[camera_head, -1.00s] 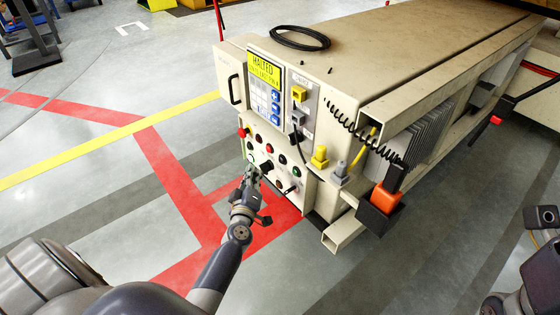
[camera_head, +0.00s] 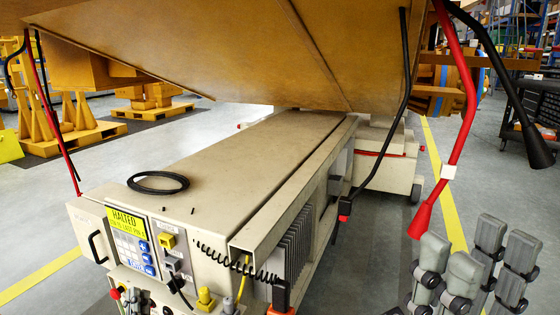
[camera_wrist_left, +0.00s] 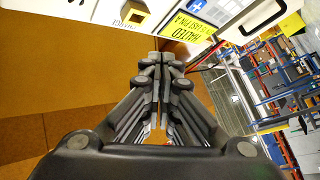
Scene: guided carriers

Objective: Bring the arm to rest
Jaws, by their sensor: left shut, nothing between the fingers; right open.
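My left gripper (camera_wrist_left: 162,62) is in the left wrist view, its fingertips together with nothing between them. The control panel of the beige carrier appears upside down beyond it; I cannot judge the gap. I cannot make out this gripper in the head view. My right gripper (camera_head: 477,244) stands at the lower right of the head view, fingers pointing up and spread apart, empty. The beige carrier (camera_head: 240,150) fills the middle. Its yellow display (camera_head: 127,222) reads HALTED; it also shows in the left wrist view (camera_wrist_left: 203,28). The lower panel controls are cut off by the frame's bottom edge.
A large brown underside (camera_head: 240,55) hangs over the carrier. A red bar (camera_head: 460,130) and a black rod (camera_head: 398,105) hang down, the red one just above my right gripper. A black cable coil (camera_head: 158,182) lies on the carrier.

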